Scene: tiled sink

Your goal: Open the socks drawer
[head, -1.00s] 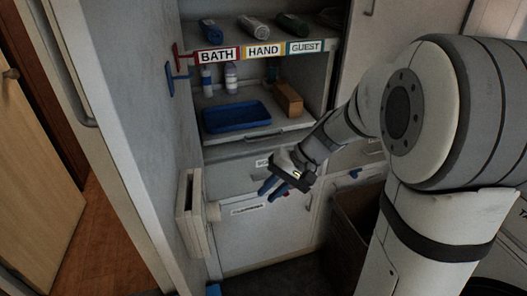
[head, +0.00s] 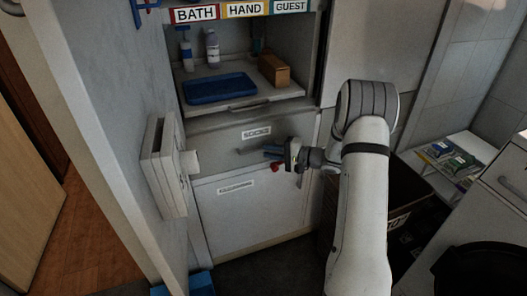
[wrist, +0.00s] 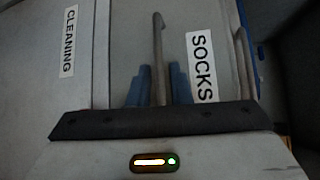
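The socks drawer (head: 222,140) is a grey front with a SOCKS label (head: 257,133), below the tray shelf; it looks shut. Its bar handle (wrist: 159,60) shows in the wrist view, running up the picture between my two blue fingers, with the SOCKS label (wrist: 202,66) to the right. My gripper (head: 272,152) is at the drawer front, at the right part of the handle. In the wrist view my gripper (wrist: 160,85) has one finger on each side of the bar, with what look like narrow gaps. My gripper hides part of the handle in the head view.
A CLEANING panel (head: 235,215) is below the drawer, with a small red item (head: 275,167) near its top. An open door with a box-like fitting (head: 163,165) stands at left. A blue tray (head: 220,88) is on the shelf above. A dark bin (head: 405,190) stands at right.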

